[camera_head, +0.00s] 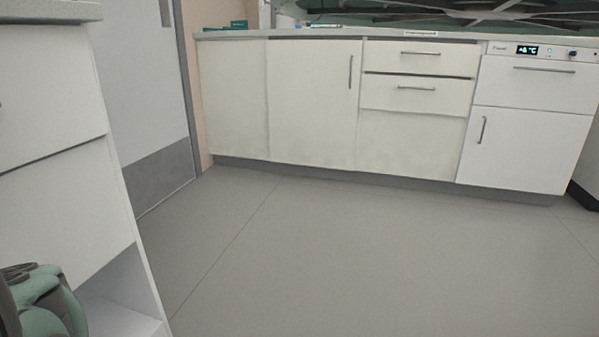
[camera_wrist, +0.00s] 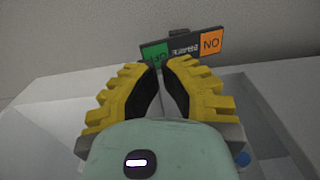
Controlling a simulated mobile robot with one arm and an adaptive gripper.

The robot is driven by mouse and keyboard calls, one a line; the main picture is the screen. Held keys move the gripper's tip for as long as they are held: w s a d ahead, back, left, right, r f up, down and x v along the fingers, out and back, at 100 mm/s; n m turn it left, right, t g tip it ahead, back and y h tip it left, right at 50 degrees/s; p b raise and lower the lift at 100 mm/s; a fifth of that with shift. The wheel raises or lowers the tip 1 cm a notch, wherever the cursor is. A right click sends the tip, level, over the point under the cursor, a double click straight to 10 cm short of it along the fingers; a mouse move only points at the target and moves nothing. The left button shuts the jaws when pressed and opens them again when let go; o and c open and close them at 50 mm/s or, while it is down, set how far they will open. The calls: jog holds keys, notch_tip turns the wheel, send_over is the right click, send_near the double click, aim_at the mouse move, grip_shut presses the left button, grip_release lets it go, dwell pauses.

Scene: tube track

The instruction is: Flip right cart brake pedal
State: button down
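My gripper (camera_wrist: 158,72) shows in the wrist view, with two ribbed yellow fingers and black inner pads. The fingertips are close together with a narrow gap between them, and nothing is seen held.
The head view shows white cabinets (camera_head: 315,105) along the back, a white unit with a display (camera_head: 528,50), a door (camera_head: 145,90), a white cabinet (camera_head: 55,130) at left and clear grey floor (camera_head: 350,260).

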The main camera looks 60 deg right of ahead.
jog(key=shift+f+b, duration=1.55)
jog(key=shift+f, duration=0.45)
dwell(0.8)
jog(key=shift+r, duration=0.1)
notch_tip(320, 180, up, 7)
jog(key=p, duration=0.7)
